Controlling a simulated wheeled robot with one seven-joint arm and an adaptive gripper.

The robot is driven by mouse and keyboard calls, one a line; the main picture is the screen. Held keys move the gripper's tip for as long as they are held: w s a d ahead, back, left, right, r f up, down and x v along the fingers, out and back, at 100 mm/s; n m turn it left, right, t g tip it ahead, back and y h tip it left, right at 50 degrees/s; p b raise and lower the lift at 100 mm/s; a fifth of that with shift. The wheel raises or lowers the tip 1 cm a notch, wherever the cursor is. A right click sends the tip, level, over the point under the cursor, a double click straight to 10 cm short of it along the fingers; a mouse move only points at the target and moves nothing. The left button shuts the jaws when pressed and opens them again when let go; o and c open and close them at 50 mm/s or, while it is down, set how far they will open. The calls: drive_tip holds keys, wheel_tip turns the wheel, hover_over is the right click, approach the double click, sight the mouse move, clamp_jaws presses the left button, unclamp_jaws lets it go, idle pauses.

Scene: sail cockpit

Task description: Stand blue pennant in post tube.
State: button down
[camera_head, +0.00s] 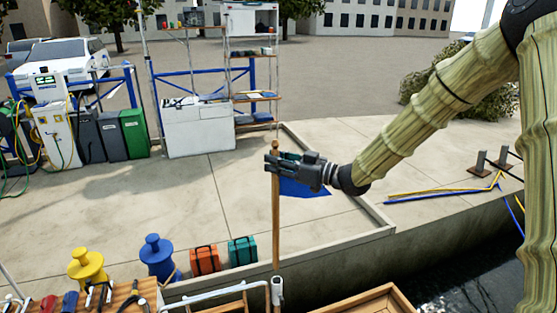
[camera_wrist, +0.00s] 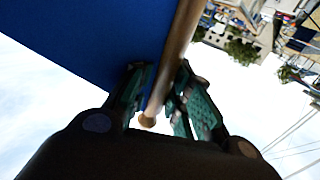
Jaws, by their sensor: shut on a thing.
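The blue pennant (camera_head: 303,187) hangs from a wooden staff (camera_head: 276,225) that stands about upright in the head view. My gripper (camera_head: 271,163) is shut on the staff near its upper end. In the wrist view the staff (camera_wrist: 178,50) runs between my gripper's fingers (camera_wrist: 160,98), with the blue cloth (camera_wrist: 90,35) to its left. The staff's lower end meets the top of a pale post tube (camera_head: 278,291) on the white rail in the head view. I cannot tell whether the end is inside the tube or just above or in front of it.
A blue bollard (camera_head: 157,257), an orange case (camera_head: 205,260) and a teal case (camera_head: 242,250) stand on the quay left of the staff. A yellow bollard (camera_head: 87,266) is farther left. Tools lie on a wooden board (camera_head: 135,297). Dark water (camera_head: 460,270) is at right.

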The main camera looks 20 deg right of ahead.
wheel_tip(320, 180, down, 14)
drive_tip(key=b, duration=0.8)
drive_tip(key=shift+r, duration=0.15)
idle(0.9)
drive_tip(key=c, duration=1.2)
unclamp_jaws()
drive_tip(key=shift+c, duration=0.2)
drive_tip(key=shift+d, duration=0.1)
drive_tip(key=v, duration=1.2)
